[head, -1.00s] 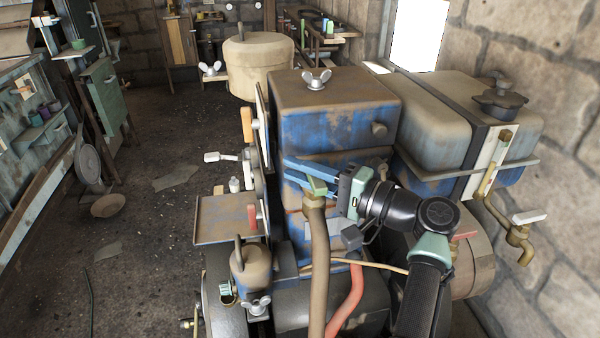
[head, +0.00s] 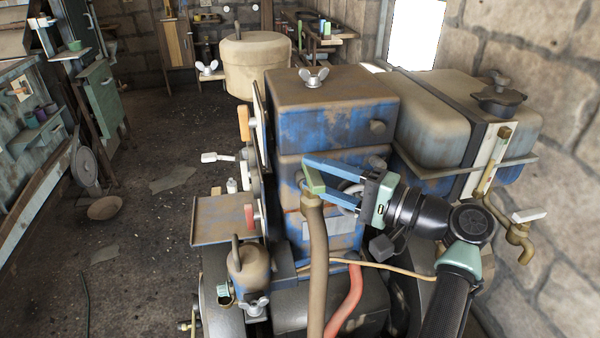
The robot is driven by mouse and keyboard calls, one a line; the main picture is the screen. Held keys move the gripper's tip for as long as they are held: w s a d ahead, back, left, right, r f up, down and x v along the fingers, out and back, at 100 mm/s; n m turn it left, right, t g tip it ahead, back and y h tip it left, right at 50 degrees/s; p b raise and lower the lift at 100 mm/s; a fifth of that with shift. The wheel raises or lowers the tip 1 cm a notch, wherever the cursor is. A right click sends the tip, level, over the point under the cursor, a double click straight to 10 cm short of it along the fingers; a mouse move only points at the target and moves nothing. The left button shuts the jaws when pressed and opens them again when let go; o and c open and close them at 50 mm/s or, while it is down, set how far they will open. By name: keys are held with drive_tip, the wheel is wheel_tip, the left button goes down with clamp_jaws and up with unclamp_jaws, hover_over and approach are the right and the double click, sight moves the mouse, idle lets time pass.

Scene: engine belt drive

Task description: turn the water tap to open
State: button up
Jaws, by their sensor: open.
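A small tap with a pale green lever (head: 313,180) sits at the top of the upright brown hose (head: 318,262), in front of the blue engine block. It looks like the water tap, though no label is readable. The lever slants down to the right. My gripper (head: 305,174) has two blue fingers, spread apart, reaching in from the right. The lever lies between the fingertips in the picture. I cannot tell whether either finger touches it. The far side of the tap and part of the lower finger are hidden.
A brass tap with a white lever (head: 528,215) hangs below the tank (head: 430,115) at right. A red hose (head: 345,300) and a thin tan line (head: 380,266) run below my gripper. The engine block (head: 335,115) stands close behind it. Open floor lies left.

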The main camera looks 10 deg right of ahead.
drive_tip(key=b+v, duration=0.1)
drive_tip(key=v, duration=0.7)
drive_tip(key=shift+s+d+b, duration=0.25)
drive_tip(key=shift+b, duration=0.1)
